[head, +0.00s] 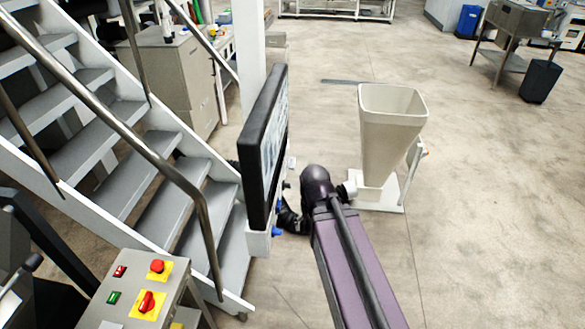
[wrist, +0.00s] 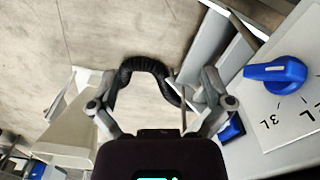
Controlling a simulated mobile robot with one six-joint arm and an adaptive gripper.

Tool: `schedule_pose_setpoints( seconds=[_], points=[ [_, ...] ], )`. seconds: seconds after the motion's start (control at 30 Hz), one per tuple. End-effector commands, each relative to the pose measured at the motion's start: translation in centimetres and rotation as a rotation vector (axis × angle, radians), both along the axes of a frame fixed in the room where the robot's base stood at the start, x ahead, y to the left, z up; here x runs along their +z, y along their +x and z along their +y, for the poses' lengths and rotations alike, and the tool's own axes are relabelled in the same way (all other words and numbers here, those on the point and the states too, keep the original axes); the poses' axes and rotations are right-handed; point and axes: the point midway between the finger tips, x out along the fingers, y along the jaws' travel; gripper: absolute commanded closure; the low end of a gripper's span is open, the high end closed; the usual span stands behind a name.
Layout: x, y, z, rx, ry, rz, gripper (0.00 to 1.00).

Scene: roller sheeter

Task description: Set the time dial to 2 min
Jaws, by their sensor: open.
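In the wrist view a blue dial knob (wrist: 276,72) sits on a white panel (wrist: 262,112) at the right, with black marks and "3L" lettering beside it. A second blue part (wrist: 232,127) shows lower, partly hidden by my right finger. I cannot tell which one is the time dial. My gripper (wrist: 156,88) is open and empty, left of the panel and apart from the upper knob. My gripper is mostly hidden there.
A beige hopper (head: 392,130) stands right of my arm. Metal stairs (head: 180,190) with a handrail lie left of the panel. A control box (head: 135,290) with red and green buttons is at the lower left.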

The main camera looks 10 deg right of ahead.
Motion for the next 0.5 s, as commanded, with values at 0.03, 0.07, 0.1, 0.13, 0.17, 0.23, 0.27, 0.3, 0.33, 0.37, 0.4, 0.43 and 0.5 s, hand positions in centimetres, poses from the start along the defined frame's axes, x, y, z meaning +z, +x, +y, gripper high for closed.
schedule_pose_setpoints(
  seconds=[0.03,0.07,0.1,0.13,0.17,0.23,0.27,0.3,0.33,0.37,0.4,0.43,0.5],
  points=[
    [-1.6,0.1,0.0,-0.001,0.001,-0.002,0.00],
    [-2.1,0.2,0.0,-0.001,0.001,-0.004,0.00],
    [-2.9,0.3,0.0,-0.002,0.002,-0.006,0.00],
    [-3.4,0.4,0.0,-0.003,0.003,-0.008,0.00],
    [-4.0,0.5,0.0,-0.004,0.003,-0.009,0.00],
    [-5.5,0.7,0.0,-0.006,0.006,-0.013,0.00],
    [-6.1,0.8,0.0,-0.008,0.008,-0.015,0.00],
    [-6.9,1.0,0.0,-0.010,0.010,-0.017,0.00],
    [-7.5,1.1,0.1,-0.012,0.012,-0.019,0.00],
    [-8.1,1.2,0.1,-0.015,0.015,-0.021,0.00],
    [-8.9,1.4,0.1,-0.018,0.019,-0.023,0.00],
    [-9.5,1.5,0.1,-0.022,0.022,-0.025,0.00],
    [-10.9,1.9,0.1,-0.032,0.031,-0.029,0.00]
  ],
)
